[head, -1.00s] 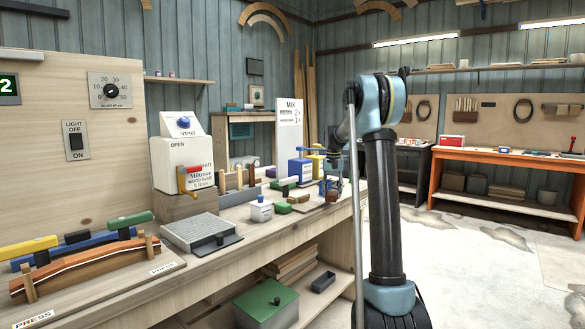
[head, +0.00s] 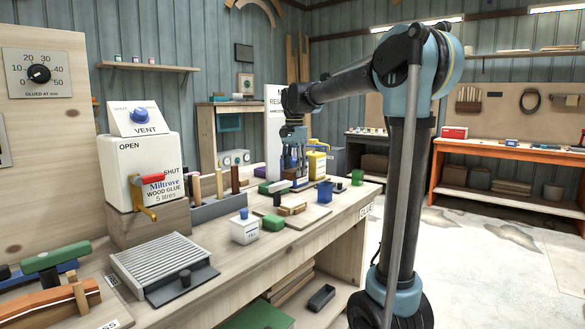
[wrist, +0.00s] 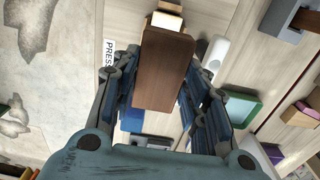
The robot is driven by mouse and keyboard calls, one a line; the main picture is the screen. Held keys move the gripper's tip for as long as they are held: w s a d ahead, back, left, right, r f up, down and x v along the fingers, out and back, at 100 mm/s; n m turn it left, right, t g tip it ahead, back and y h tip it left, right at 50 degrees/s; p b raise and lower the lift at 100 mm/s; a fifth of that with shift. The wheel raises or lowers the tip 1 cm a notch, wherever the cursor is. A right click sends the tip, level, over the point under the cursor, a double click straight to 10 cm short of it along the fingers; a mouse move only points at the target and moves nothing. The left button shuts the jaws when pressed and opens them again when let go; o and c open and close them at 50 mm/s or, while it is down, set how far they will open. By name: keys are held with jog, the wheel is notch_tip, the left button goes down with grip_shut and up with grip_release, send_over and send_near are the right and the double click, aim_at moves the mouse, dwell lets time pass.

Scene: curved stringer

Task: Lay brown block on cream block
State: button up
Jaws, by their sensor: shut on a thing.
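My gripper (wrist: 160,88) is shut on the brown block (wrist: 165,65), which lies between its two blue fingers in the wrist view. In the head view my gripper (head: 294,160) hangs over the far part of the bench; the held block is too small there to make out clearly. A pale cream block (wrist: 168,19) shows just beyond the brown block's far end in the wrist view, partly hidden by it. In the head view the cream block (head: 292,205) appears low on a thin board, nearer than my gripper. The two blocks look apart.
A white glue box (head: 140,168) with a red-handled tap stands at the left. A ridged grey plate (head: 158,262) lies at the front.

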aim_at(293, 203)
jog(key=shift+a+f, duration=0.25)
jog(key=shift+f, duration=4.35)
jog(key=shift+s, duration=0.15)
jog(key=shift+f, duration=0.3)
jog(key=o, duration=1.1)
jog(key=shift+o, duration=0.2)
jog(key=o, duration=0.5)
jog(key=shift+o, duration=0.4)
